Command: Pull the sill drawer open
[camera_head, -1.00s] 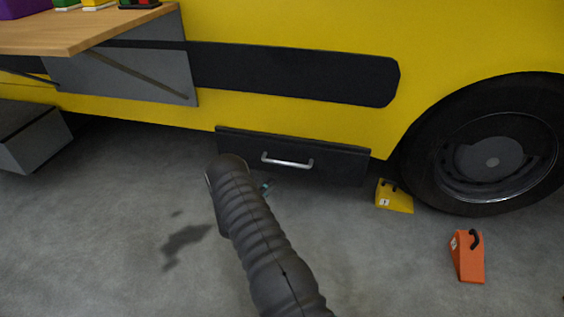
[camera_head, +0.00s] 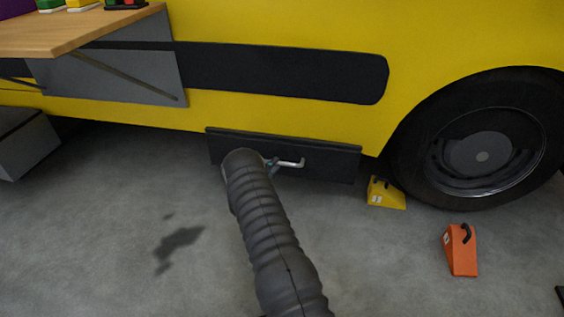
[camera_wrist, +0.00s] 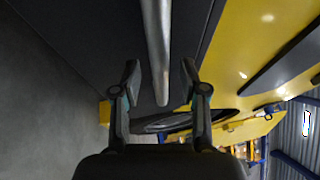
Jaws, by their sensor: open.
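The sill drawer (camera_head: 330,165) is a dark panel low on the side of the yellow vehicle, and it looks shut. Its silver bar handle (camera_head: 291,164) is partly hidden behind my arm in the head view. In the wrist view the handle (camera_wrist: 156,45) runs down the picture from the top edge, and its lower end lies between my fingers. My gripper (camera_wrist: 161,75) is open, with one finger on each side of the bar and a gap to both. In the head view my arm hides most of the gripper.
A yellow wheel chock (camera_head: 386,193) sits by the tyre (camera_head: 480,152), right of the drawer. An orange chock (camera_head: 461,250) stands on the floor nearer. A wooden shelf (camera_head: 75,35) juts out at upper left above a grey step (camera_head: 25,145). The concrete floor before the drawer is clear.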

